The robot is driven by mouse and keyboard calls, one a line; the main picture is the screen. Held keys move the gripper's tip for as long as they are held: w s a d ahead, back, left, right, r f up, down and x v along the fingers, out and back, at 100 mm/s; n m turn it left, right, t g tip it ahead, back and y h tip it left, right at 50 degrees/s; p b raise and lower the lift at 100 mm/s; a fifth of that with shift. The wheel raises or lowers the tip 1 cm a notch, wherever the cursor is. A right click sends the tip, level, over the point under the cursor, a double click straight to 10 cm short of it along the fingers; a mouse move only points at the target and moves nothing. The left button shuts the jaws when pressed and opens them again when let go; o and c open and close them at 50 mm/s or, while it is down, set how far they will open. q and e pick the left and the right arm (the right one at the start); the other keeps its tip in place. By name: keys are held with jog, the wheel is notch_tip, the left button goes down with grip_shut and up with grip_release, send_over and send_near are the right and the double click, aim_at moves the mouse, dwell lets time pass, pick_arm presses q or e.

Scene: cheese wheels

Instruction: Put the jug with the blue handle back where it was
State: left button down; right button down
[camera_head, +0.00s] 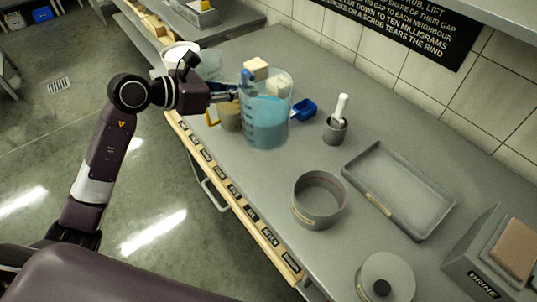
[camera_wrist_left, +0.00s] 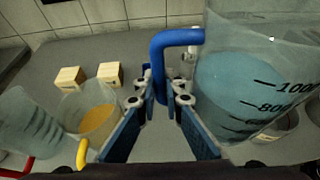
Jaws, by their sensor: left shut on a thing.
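The jug with the blue handle (camera_head: 265,122) is clear, with blue liquid and black measure marks. My left gripper (camera_head: 232,97) is shut on its handle. In the left wrist view the jug (camera_wrist_left: 250,85) fills the right side, and its blue handle (camera_wrist_left: 158,60) rises at the fingers (camera_wrist_left: 160,98). The jug looks upright and seems to be held above the counter (camera_head: 240,165); its base clearance is hard to judge. My right gripper is in neither view.
A yellow-handled jug with amber liquid (camera_wrist_left: 96,122) and a red-handled jug (camera_wrist_left: 28,128) stand left of the gripper. Two pale blocks (camera_wrist_left: 69,78) are behind. A blue scoop (camera_head: 304,108), a grey cup (camera_head: 335,132), a round mould (camera_head: 319,205) and a tray (camera_head: 365,199) stand rightward.

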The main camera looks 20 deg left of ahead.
pick_arm(q)
jog(key=w+a+r+y, duration=0.1)
jog(key=w+r, duration=0.4)
jog(key=shift+n+t, duration=0.5)
jog(key=shift+w+a+f+p, duration=0.15)
jog(key=shift+f+p, duration=0.6)
jog(key=shift+f, duration=4.2)
jog(key=shift+w+a+f+p, duration=0.1)
jog(key=shift+f+p, duration=0.6)
jog(key=shift+f, duration=4.25)
jog(key=shift+f, duration=0.1)
jog(key=c, duration=2.4)
grip_release()
jog(key=shift+f, duration=0.15)
jog(key=shift+o, duration=0.4)
jog(key=shift+s, duration=0.1)
